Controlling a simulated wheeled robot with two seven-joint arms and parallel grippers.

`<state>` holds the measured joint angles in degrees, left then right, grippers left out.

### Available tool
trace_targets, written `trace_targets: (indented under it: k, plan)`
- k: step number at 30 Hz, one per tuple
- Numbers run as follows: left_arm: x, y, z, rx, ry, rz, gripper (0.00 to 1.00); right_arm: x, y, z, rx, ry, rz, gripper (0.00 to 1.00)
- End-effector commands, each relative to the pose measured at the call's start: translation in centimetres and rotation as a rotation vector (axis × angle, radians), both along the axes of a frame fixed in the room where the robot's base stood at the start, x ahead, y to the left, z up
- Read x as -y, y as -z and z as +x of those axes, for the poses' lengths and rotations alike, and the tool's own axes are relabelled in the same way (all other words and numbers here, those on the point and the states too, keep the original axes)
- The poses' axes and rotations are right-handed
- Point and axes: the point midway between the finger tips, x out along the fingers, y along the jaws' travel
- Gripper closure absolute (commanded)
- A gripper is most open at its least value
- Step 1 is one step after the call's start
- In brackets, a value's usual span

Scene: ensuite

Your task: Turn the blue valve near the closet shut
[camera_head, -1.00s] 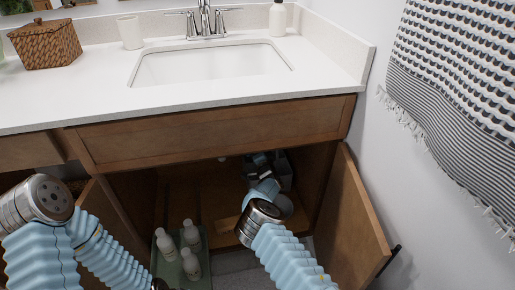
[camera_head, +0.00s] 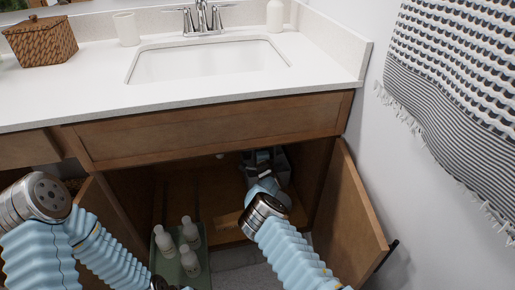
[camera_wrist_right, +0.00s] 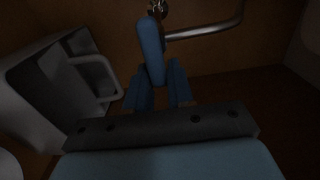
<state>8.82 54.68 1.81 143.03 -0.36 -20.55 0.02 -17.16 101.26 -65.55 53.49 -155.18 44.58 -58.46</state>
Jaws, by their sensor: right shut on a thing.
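The blue valve handle (camera_wrist_right: 151,50) shows in the right wrist view, a narrow blue lever on a metal fitting (camera_wrist_right: 157,9) joined to a pipe. My right gripper (camera_wrist_right: 159,82) is shut on the handle's near end, with a blue finger on either side. In the head view my right arm reaches into the open cabinet under the sink, and the handle cannot be made out there. My left arm shows at the lower left of the head view, bent downward. Its gripper is out of the picture.
A metal pipe (camera_wrist_right: 205,31) runs beside the valve. A grey caddy with a handle (camera_wrist_right: 92,78) stands close to the left of my right gripper. The open cabinet door (camera_head: 350,215) is right of my arm. White bottles (camera_head: 190,262) stand in a green tray (camera_head: 205,245) at lower left.

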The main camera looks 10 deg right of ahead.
Motion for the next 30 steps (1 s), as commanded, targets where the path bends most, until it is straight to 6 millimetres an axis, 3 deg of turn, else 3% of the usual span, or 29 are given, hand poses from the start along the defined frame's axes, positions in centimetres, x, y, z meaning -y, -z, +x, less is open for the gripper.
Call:
trace_targets:
  k: [10,11,15,25,30]
  plan:
    - [0.0,0.0,0.0,0.0,0.0,0.0,0.57,0.0,0.2,-0.1,-0.003,0.001,0.002,1.0]
    - [0.0,0.0,0.0,0.0,0.0,0.0,0.57,0.0,0.2,-0.1,-0.003,0.001,0.002,0.75]
    - [0.0,0.0,0.0,0.0,0.0,0.0,0.57,0.0,0.1,0.0,-0.002,0.001,0.002,0.57]
    - [0.0,0.0,0.0,0.0,0.0,0.0,0.57,0.0,0.1,-0.2,-0.001,0.001,0.001,0.57]
    - [0.0,0.1,0.0,0.0,0.0,0.0,0.57,0.0,0.1,-1.9,-0.002,0.002,0.0,0.57]
